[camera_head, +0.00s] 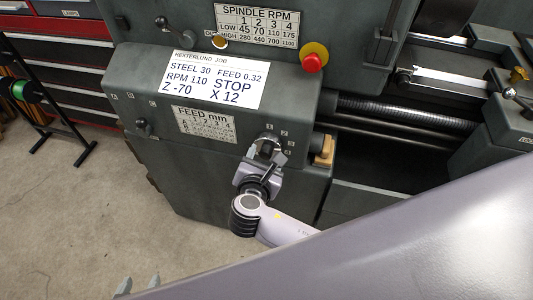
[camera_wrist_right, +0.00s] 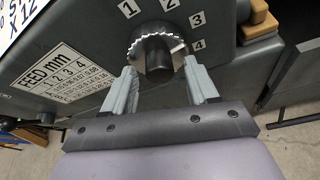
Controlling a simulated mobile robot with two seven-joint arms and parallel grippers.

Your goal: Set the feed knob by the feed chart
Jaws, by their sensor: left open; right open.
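The feed knob (camera_wrist_right: 157,60) is a dark round knob with a toothed silver rim, ringed by labels 1 to 4. Its pale mark points right, about toward 4. My right gripper (camera_wrist_right: 163,88) is open, its fingers on either side of the knob's lower part; I cannot tell whether they touch. In the head view my right gripper (camera_head: 266,158) partly hides the knob. The feed chart (camera_head: 205,124) is left of it and shows partly in the wrist view (camera_wrist_right: 62,72). My left gripper (camera_head: 138,284) is open and empty at the bottom edge, fingertips only showing.
A job card (camera_head: 214,80) reads feed 0.32. A small lever (camera_head: 143,126) sits left of the chart below lettered labels. A red stop button (camera_head: 313,60) and the spindle chart (camera_head: 257,24) are above. A tan block (camera_head: 324,151) is right of the knob.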

